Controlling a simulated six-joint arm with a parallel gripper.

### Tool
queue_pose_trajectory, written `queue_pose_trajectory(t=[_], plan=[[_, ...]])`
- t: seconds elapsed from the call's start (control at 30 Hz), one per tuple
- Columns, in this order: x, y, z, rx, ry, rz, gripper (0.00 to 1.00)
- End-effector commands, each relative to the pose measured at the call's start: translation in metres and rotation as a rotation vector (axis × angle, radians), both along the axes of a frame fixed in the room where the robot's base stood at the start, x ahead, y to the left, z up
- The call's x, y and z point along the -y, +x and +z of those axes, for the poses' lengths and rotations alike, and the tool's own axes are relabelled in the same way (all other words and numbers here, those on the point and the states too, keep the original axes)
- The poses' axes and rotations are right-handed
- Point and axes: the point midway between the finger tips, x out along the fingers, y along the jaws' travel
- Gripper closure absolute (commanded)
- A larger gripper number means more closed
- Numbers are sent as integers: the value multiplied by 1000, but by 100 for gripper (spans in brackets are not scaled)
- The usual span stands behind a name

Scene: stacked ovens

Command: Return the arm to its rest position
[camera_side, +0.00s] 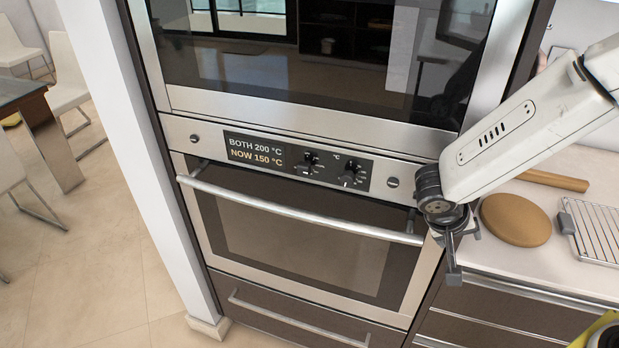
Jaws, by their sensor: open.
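My gripper (456,262) hangs from the white arm at the right, pointing down, in front of the right side of the lower oven and the counter's left end. Its jaws are open and I see nothing between them. The lower oven (300,240) is shut, with a long horizontal handle (300,209). Its display (255,149) reads "BOTH 200 °C" and "NOW 150 °C". Two dark knobs (351,174) sit right of the display. The upper oven (320,55) has a dark glass front and is shut.
A round brown board (515,220) lies on the counter (555,262) just right of my gripper. A wire rack (597,230) and a wooden rolling pin (553,180) lie nearby. A drawer (290,315) with a handle is below the lower oven.

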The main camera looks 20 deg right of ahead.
Motion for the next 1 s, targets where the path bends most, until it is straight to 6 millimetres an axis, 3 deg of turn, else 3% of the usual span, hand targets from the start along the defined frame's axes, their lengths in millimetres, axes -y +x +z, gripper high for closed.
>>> queue_pose_trajectory(t=[0.47,1.0], plan=[[15,-21,0,-117,297,172,23],[33,-28,12,2,520,462,23]])
